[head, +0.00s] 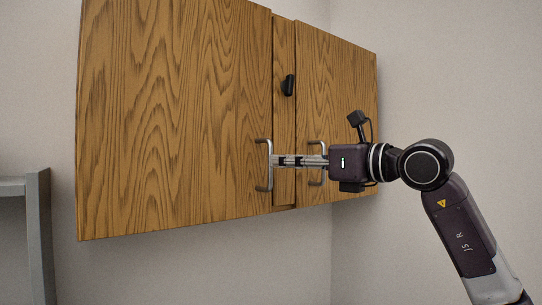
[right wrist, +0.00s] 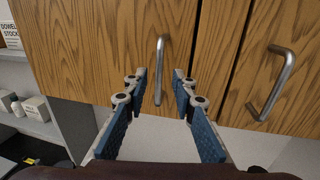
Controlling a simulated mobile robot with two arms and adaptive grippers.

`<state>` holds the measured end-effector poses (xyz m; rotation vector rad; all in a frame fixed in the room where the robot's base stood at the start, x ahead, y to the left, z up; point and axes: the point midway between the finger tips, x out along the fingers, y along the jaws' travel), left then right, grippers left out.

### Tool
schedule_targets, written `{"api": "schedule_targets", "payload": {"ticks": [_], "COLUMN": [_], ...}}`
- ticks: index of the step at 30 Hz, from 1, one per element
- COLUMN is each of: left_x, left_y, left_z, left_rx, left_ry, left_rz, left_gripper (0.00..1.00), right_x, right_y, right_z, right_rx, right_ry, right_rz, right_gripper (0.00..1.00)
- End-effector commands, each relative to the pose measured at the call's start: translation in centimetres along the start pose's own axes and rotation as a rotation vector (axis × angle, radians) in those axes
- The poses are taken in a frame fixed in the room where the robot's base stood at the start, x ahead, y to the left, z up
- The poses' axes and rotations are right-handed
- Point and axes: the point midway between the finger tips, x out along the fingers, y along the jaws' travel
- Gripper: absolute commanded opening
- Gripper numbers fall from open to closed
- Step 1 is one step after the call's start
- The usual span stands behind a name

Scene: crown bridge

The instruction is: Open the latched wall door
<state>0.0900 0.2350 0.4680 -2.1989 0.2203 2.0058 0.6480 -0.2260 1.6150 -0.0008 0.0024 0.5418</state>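A wooden wall cabinet has a wide left door (head: 170,110) and a narrower right door (head: 340,100); both look shut or nearly so. A black latch (head: 288,85) stands upright on the strip between them. The left door has a metal bar handle (head: 263,165), the right door another (head: 317,178), partly behind my gripper. My right gripper (head: 274,161) points at the left door's handle. In the right wrist view the gripper (right wrist: 158,84) is open, with that handle (right wrist: 161,70) between its spread fingertips, no contact visible. The right door's handle (right wrist: 271,85) is to the right. My left gripper is out of view.
A grey shelf frame (head: 38,225) stands at the lower left. The right wrist view shows shelves with white boxes (right wrist: 36,108) and a labelled box (right wrist: 10,32) at left. Plain wall (head: 440,80) lies to the right, and space below the cabinet is clear.

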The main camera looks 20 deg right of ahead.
Motion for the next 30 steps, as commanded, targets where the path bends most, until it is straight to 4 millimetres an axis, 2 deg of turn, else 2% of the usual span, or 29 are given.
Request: {"api": "schedule_targets", "payload": {"ticks": [1,9,19,20,26,30], "left_x": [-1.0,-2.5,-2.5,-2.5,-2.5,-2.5], "left_y": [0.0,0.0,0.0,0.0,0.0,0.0], "left_z": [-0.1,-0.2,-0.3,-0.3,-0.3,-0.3], "left_rx": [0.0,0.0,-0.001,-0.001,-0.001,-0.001], "left_ry": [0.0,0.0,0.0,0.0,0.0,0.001], "left_rz": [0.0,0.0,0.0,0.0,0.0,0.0], "left_gripper": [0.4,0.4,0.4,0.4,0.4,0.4], "right_x": [1.0,4.4,4.9,4.9,4.9,4.9], "right_y": [0.1,0.1,0.1,0.1,0.1,0.1], "right_z": [0.5,0.3,0.1,0.1,0.1,0.1], "right_rx": [0.002,0.001,0.001,0.001,0.001,0.001], "right_ry": [0.0,-0.002,-0.002,-0.002,-0.003,-0.003], "right_rz": [0.004,0.003,0.003,0.003,0.003,0.003], "right_gripper": [0.24,0.24,0.24,0.23,0.01,0.0]}}
